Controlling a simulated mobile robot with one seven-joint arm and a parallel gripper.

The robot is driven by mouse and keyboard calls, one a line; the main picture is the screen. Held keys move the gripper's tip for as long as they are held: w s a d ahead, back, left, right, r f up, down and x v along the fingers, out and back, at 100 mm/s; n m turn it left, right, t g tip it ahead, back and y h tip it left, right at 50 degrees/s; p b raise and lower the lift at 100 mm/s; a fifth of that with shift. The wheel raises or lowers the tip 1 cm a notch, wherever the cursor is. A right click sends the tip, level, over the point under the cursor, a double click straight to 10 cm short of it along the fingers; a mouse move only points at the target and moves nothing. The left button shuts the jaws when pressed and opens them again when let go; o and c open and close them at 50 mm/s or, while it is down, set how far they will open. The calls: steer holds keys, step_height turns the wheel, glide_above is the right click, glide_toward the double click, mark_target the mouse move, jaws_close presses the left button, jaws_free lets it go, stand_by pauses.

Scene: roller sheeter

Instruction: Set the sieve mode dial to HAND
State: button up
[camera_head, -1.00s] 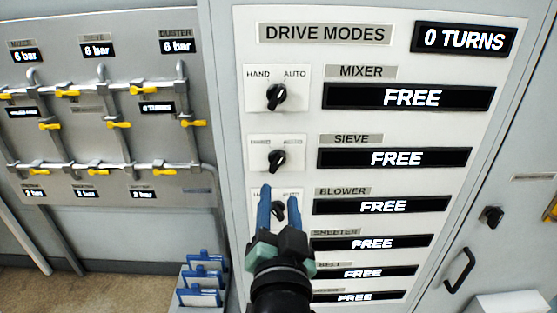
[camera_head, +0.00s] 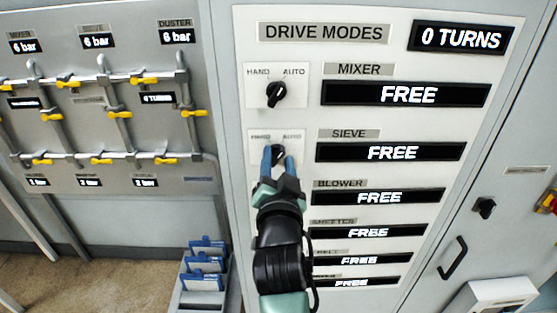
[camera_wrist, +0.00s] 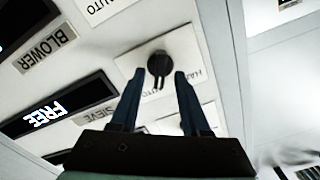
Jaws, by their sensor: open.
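The sieve mode dial (camera_head: 278,153) is a black knob on a white plate marked HAND on the left and AUTO on the right. My gripper (camera_head: 278,159) is open, with its blue fingertips at the dial, one on each side in the picture. In the wrist view, which is turned about, the dial (camera_wrist: 159,63) shows between and slightly beyond the fingertips of my gripper (camera_wrist: 159,76). Its pointer there lies toward the AUTO side. Contact with the fingers cannot be told. The SIEVE display (camera_head: 391,153) reads FREE.
The mixer dial (camera_head: 276,94) sits just above, pointing up-right. The lower dials are hidden behind my arm. A black handle (camera_head: 455,258) is at right. A valve panel (camera_head: 75,112) with yellow levers and a rack of blue-edged cards (camera_head: 203,270) are at left.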

steer(key=shift+c, duration=0.3)
jaws_close()
steer(key=shift+n, duration=0.4)
steer(key=n+b, duration=0.1)
steer(key=n, duration=0.4)
steer(key=shift+a+n+b, duration=0.15)
steer(key=shift+n+b, duration=0.15)
steer(key=shift+b, duration=0.1)
steer(key=n+b, duration=0.1)
steer(key=n, duration=0.4)
steer(key=shift+a, duration=0.15)
steer(key=shift+n, duration=0.4)
steer(key=shift+o, duration=0.3)
jaws_free()
steer(key=shift+s, duration=0.15)
